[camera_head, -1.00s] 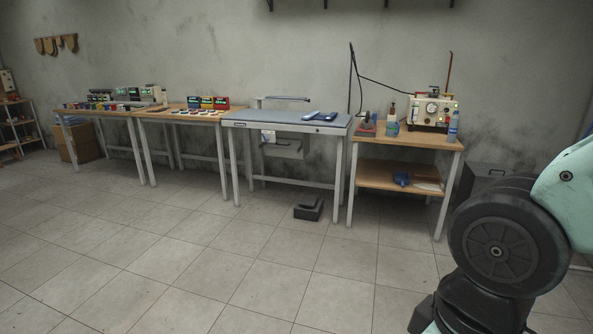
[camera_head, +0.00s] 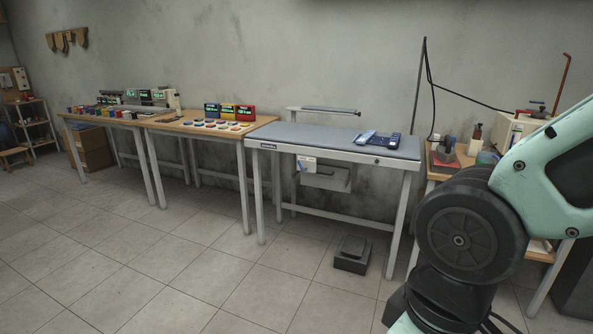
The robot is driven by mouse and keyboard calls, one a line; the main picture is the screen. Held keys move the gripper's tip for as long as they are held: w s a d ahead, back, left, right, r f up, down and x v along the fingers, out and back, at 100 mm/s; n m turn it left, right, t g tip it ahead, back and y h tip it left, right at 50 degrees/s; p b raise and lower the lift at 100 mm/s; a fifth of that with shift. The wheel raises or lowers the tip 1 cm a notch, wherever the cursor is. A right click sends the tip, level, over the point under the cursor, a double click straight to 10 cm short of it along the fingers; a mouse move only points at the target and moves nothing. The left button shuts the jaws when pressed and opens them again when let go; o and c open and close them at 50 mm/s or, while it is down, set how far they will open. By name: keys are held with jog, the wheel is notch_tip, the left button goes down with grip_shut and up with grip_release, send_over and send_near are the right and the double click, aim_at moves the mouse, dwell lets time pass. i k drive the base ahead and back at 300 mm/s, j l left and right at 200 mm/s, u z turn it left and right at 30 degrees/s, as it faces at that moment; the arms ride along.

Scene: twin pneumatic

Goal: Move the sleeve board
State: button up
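A slim grey sleeve board (camera_head: 328,109) on a support arm stands at the back edge of the blue-grey ironing table (camera_head: 300,136), above its surface. It looks level and points to the right. On the table's right part lie a light blue item (camera_head: 366,137) and dark blue folded pieces (camera_head: 386,142). My gripper is outside the view; only links of my arm show at the right, covering part of the side table.
Left of the ironing table stand two wooden workbenches (camera_head: 218,129) with small coloured parts and display units. A side table with a steam unit (camera_head: 510,132) is at the right. A dark foot pedal (camera_head: 352,254) sits on the floor under the table. The tiled floor ahead is clear.

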aim_at(313, 109)
jog(key=i, duration=2.25)
jog(key=i+j+z, duration=0.2)
jog(key=i, duration=0.35)
jog(key=i+z, duration=0.25)
jog(key=i, duration=0.3)
jog(key=i+j+z, duration=0.2)
jog(key=i, duration=0.35)
jog(key=i+j+z, duration=0.25)
jog(key=i+j, duration=0.2)
